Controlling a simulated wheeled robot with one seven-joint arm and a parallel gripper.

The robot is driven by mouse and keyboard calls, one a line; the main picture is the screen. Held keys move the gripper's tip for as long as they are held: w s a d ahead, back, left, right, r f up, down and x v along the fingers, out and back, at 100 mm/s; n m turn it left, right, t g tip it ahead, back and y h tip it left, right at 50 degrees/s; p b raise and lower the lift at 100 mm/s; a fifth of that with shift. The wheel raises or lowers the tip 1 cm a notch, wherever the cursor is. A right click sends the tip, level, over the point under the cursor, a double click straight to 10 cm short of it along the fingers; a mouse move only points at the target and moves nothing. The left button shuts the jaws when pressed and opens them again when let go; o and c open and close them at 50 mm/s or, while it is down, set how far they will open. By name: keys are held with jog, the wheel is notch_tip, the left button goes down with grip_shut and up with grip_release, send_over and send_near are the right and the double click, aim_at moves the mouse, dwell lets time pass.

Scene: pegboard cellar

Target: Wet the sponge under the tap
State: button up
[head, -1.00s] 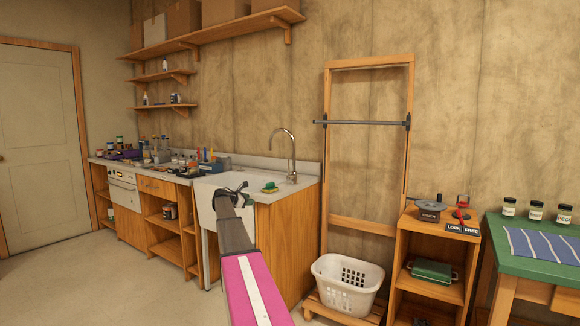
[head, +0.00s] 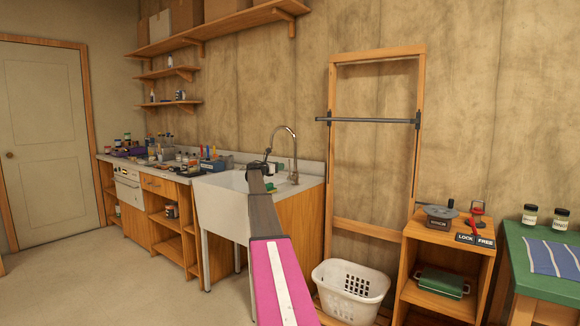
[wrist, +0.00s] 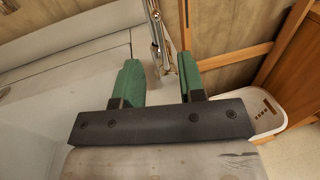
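The tap (head: 294,150) is a tall curved metal spout at the back right of the white sink (head: 222,205). Its metal also shows beyond my fingers in the wrist view (wrist: 157,35). I cannot make out the sponge in the wrist view. My gripper (head: 260,166) is over the sink area, left of the tap. In the wrist view its two green fingers (wrist: 160,80) stand apart with nothing between them.
Jars and tools crowd the counter (head: 160,168) left of the sink. A white basket (head: 348,290) stands on the right, below a wooden frame (head: 420,150). A small wooden shelf unit (head: 440,250) and a green table (head: 545,270) are farther right. Floor at left is clear.

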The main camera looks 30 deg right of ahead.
jog(key=d, duration=0.2)
jog(key=w+d, duration=0.1)
jog(key=d, duration=0.5)
jog(key=shift+w+d, duration=0.1)
jog(key=shift+w, duration=0.25)
jog(key=shift+c, duration=0.4)
